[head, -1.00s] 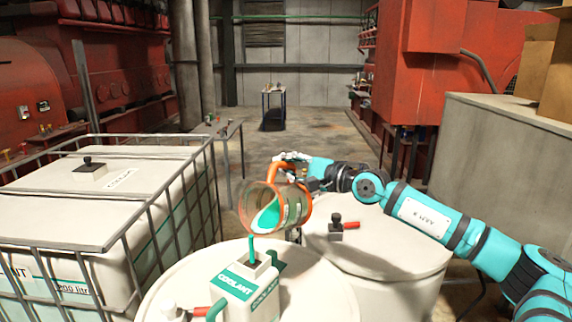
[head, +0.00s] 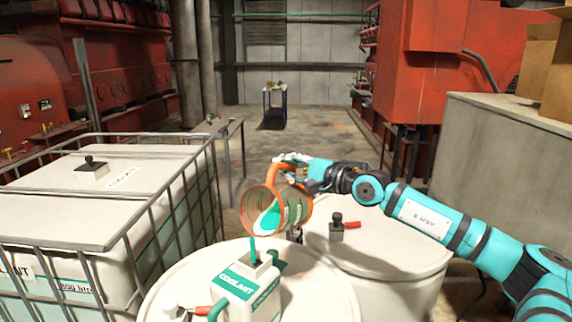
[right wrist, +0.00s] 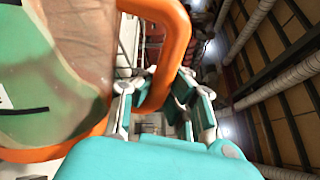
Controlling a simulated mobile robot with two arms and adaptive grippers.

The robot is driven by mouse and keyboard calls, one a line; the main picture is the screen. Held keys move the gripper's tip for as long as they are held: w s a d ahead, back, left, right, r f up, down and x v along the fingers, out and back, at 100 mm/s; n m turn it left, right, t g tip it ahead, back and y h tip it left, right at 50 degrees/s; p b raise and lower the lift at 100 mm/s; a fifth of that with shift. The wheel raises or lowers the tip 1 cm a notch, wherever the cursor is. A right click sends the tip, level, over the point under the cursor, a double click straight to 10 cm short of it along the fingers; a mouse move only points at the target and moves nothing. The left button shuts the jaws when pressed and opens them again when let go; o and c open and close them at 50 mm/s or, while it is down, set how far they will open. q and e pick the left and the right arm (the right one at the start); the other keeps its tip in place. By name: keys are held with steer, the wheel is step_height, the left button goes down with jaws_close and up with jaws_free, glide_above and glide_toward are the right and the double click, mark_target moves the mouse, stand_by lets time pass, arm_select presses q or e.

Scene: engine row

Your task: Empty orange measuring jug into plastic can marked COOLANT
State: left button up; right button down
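The orange measuring jug (head: 292,210) is tilted with its mouth to the lower left. Green liquid shows inside it, and a thin green stream runs from its lip into the open top of the white COOLANT can (head: 245,288). My right gripper (head: 292,163) is shut on the jug's orange handle, above and behind the can. In the right wrist view the fingers close around the handle (right wrist: 172,50), and the jug's clear wall with green liquid (right wrist: 50,75) fills the left. The can stands upright on a white drum. My left gripper is not in view.
The white drum top (head: 180,270) also carries a red-handled valve at its front. A second white drum (head: 400,245) with a dark, red-handled tap (head: 337,230) stands to the right. A caged white tank (head: 60,205) stands at left.

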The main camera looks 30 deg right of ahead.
mark_target(270, 171)
steer(key=shift+s+a+r+n+p, duration=0.15)
steer(key=shift+s+a+n+p, duration=0.05)
steer(key=shift+a+n+p, duration=0.3)
stand_by(0.5)
steer(key=shift+s+a+n, duration=0.15)
steer(key=shift+a+n, duration=0.25)
stand_by(0.8)
steer(key=shift+s+a+n+b, duration=0.25)
steer(key=shift+a+n+b, duration=0.3)
steer(key=shift+b, duration=0.65)
steer(key=shift+s+a+n+b, duration=0.25)
steer(key=shift+a+n+b, duration=0.3)
steer(key=shift+b, duration=0.6)
stand_by(1.8)
steer(key=shift+s+a+r+n+b, duration=0.1)
steer(key=shift+s+a+n+b, duration=0.1)
steer(key=shift+a+b, duration=0.2)
steer(key=shift+s+a+n+b, duration=0.1)
steer(key=shift+a+n+b, duration=0.1)
steer(key=shift+a+b, duration=0.15)
stand_by(0.9)
